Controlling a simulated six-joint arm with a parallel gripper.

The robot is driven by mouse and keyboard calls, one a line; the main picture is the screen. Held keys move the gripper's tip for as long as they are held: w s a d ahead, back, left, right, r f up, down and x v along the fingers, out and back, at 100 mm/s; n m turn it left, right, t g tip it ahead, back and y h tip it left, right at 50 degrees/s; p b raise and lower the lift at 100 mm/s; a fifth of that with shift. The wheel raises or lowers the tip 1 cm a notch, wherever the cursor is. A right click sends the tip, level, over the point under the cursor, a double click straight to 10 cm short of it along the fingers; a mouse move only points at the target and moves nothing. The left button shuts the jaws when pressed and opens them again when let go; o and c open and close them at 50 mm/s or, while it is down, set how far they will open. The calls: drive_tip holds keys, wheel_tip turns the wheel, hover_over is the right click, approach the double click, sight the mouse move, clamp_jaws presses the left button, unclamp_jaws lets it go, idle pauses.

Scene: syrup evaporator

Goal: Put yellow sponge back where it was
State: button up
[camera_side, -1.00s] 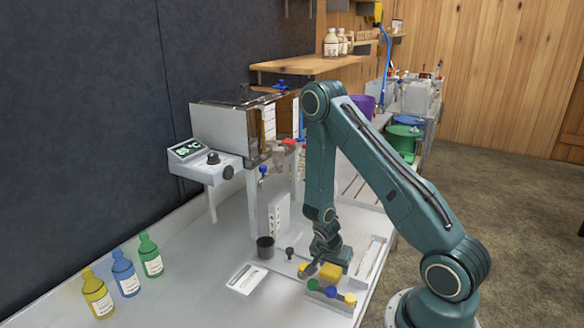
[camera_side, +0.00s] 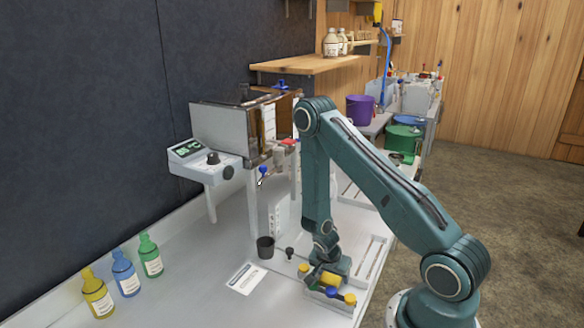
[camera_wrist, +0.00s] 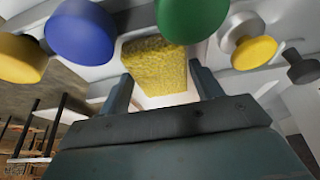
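The yellow sponge (camera_wrist: 155,64) shows in the wrist view just past and between my fingertips. It also shows in the side view (camera_side: 331,279), partly covered by my gripper, at the white knob tray. My gripper (camera_wrist: 160,75) has its two fingers apart, with a narrow gap visible on each side of the sponge. In the side view my gripper (camera_side: 328,268) is low over the tray. Whether the fingers reach down around the sponge or stop above it, I cannot tell.
Close by are a blue knob (camera_side: 331,291), a yellow knob (camera_side: 350,299) and a green knob (camera_wrist: 193,14). A black cup (camera_side: 265,247) and a white card (camera_side: 246,278) lie left of the gripper. Three bottles (camera_side: 125,276) stand at the left.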

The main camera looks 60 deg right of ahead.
drive_tip(key=shift+r, duration=0.2)
drive_tip(key=v, duration=1.2)
idle(0.5)
idle(0.5)
drive_tip(key=a+r+n+t+y, duration=0.15)
drive_tip(key=a+r+n, duration=0.25)
drive_tip(key=r, duration=0.5)
drive_tip(key=a+r+n+t+y, duration=0.15)
drive_tip(key=a+r+n, duration=0.3)
drive_tip(key=r, duration=0.45)
drive_tip(key=s+a+r+n+t+y, duration=0.1)
drive_tip(key=s+a+r+n+t, duration=0.1)
drive_tip(key=s+a+r+n, duration=0.5)
drive_tip(key=shift+s+a+r+n+t+y, duration=0.25)
drive_tip(key=shift+s+r+n, duration=0.95)
drive_tip(key=shift+r, duration=1.1)
drive_tip(key=shift+w, duration=0.1)
